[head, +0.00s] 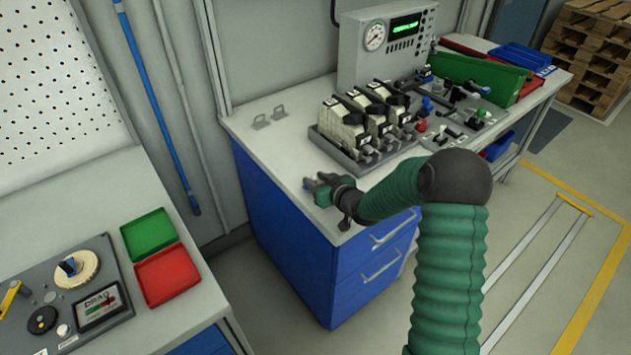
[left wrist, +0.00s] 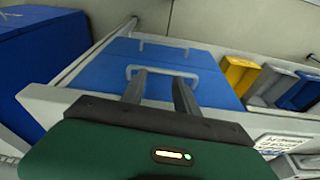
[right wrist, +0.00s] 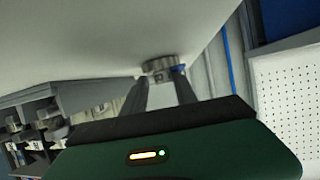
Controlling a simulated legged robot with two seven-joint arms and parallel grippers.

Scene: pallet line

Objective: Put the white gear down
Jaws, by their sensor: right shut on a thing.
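My right gripper (head: 318,184) is over the front left part of the blue cabinet's top in the head view. In the right wrist view its fingers (right wrist: 161,76) are shut on a small round grey-looking piece (right wrist: 160,64); its teeth and true colour are hard to tell, so I cannot be sure it is the white gear. A cream-coloured round disc (head: 89,263) with a blue part on it sits on the grey panel at the left bench. My left gripper (left wrist: 160,80) is open and empty in the left wrist view, with a blue drawer front beyond it. It is outside the head view.
A green tray (head: 149,222) and a red tray (head: 167,274) lie on the left bench. The cabinet top (head: 262,142) has clear room at its left; a rack of several machine parts (head: 345,155) and a gauge box (head: 350,50) stand further back. A floor gap separates the benches.

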